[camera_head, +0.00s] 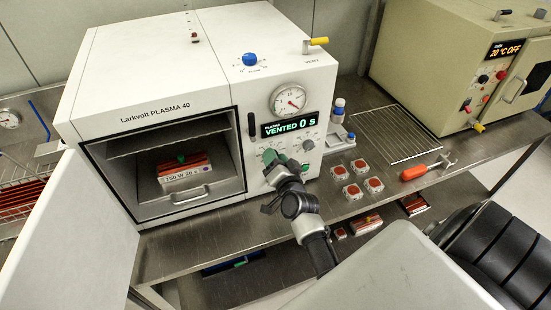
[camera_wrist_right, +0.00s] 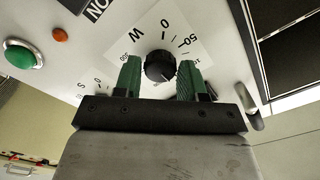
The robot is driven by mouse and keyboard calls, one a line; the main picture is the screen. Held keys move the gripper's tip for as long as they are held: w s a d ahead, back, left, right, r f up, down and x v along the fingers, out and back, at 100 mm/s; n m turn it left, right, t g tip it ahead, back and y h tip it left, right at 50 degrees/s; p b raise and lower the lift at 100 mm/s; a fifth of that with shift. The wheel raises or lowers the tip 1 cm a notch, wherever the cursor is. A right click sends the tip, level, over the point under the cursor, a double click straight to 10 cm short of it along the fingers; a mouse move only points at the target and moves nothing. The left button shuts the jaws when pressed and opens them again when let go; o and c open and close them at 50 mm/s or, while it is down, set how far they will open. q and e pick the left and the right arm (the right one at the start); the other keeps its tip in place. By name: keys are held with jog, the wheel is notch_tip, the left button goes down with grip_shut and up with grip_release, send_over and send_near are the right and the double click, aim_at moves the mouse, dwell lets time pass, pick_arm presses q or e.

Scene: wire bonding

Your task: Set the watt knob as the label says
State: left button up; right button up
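The watt knob (camera_wrist_right: 158,66) is black, on a white dial plate marked W, in the right wrist view. Its pale pointer mark faces the lower right there; the 0 and 50 marks show, and my fingers cover part of the scale. My right gripper (camera_wrist_right: 160,77) has its green fingers on either side of the knob, with thin gaps visible. In the head view my right gripper (camera_head: 277,158) is at the panel's left knob and largely hides it. The label (camera_head: 184,175), on the box in the open chamber, reads 150 W 20 s. My left gripper is not in view.
The plasma machine (camera_head: 205,60) has its door (camera_head: 75,230) swung open at left. A second knob (camera_head: 308,145) sits right of the watt knob, below the display (camera_head: 289,125) reading VENTED 0 S. Small red-topped pieces (camera_head: 353,191) and an orange-handled tool (camera_head: 414,172) lie on the bench at right.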

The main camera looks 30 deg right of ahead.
jog(key=shift+o, duration=1.4)
jog(key=shift+s, duration=0.1)
jog(key=b+v, duration=0.2)
jog(key=v, duration=0.8)
jog(key=shift+s, duration=0.3)
